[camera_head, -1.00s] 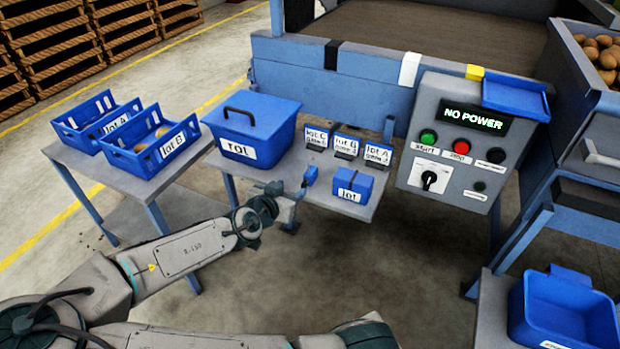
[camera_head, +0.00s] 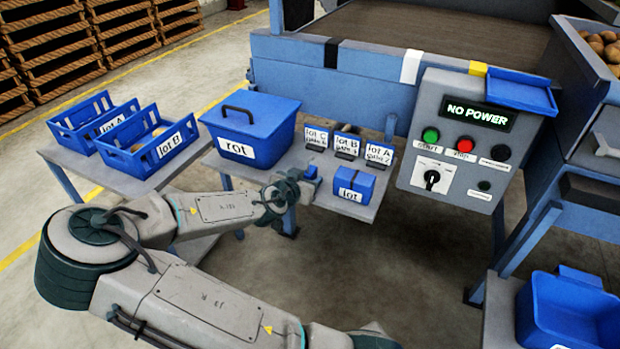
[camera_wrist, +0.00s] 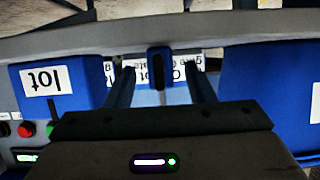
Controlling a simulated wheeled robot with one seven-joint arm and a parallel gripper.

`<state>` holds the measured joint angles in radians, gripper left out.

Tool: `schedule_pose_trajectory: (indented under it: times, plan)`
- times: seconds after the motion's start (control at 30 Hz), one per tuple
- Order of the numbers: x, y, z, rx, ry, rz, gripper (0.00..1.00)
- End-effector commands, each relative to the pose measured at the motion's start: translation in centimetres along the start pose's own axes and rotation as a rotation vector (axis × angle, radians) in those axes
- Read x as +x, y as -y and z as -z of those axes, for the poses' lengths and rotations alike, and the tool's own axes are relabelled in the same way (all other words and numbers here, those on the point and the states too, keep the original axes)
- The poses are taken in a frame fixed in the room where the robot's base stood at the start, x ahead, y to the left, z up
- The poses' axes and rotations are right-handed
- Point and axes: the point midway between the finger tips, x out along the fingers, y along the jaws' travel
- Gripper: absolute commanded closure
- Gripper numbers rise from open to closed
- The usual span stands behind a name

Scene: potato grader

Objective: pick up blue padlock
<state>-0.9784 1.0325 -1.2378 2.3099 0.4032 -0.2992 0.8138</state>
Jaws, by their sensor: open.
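A small blue block, which I take to be the blue padlock (camera_head: 311,171), stands on the grey shelf (camera_head: 328,196) between the rot bin and the blue lot box in the head view. My gripper (camera_head: 306,184) is right at it, and partly hides it. In the wrist view, my gripper (camera_wrist: 160,70) is open, with one finger to each side of a narrow upright dark and blue piece (camera_wrist: 158,66), likely the padlock seen end on. I cannot tell whether the fingers touch it.
The blue rot bin (camera_head: 262,118) stands left of the padlock, the lot box (camera_head: 354,186) right of it. Several lot cards (camera_head: 347,143) stand behind. A control panel (camera_head: 450,150) reading NO POWER is further right.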

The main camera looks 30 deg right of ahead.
Motion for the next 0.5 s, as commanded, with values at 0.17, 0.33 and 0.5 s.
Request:
schedule_pose_trajectory:
  times: [0.17, 0.33, 0.5]
  plan:
    - [1.55, 0.0, -0.05, 0.001, 0.0, 0.0, 0.51]
    - [1.68, 0.06, 0.03, 0.0, 0.0, 0.002, 0.51]
    - [1.66, 0.05, 0.03, 0.0, 0.0, 0.001, 0.7]
